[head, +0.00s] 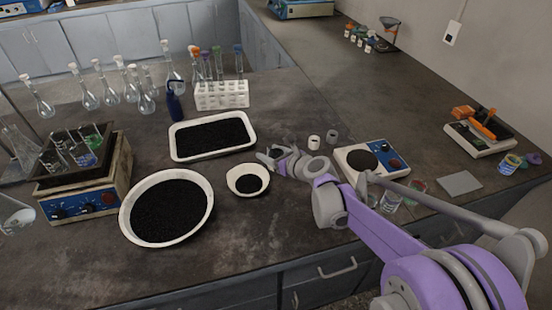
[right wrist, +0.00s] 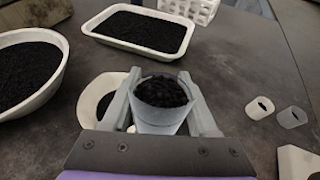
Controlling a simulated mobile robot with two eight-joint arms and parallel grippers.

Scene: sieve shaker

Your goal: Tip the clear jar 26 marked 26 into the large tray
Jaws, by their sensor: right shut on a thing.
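My right gripper (head: 276,160) is shut on a clear jar (right wrist: 161,120), which holds black grains; no number can be read on it. In the right wrist view the jar's open mouth faces the camera between the two fingers (right wrist: 159,80). In the head view the jar is small and mostly hidden by the gripper. The large white rectangular tray (head: 176,157) lies just left of and behind the gripper, with black grains spread in it. It also shows in the right wrist view (right wrist: 98,36), beyond the jar. My left gripper is out of view.
A large round pan (head: 128,228) and a small bowl (head: 232,178), both with black grains, stand left of the gripper. A test tube rack (head: 222,96) and flasks stand behind the tray.

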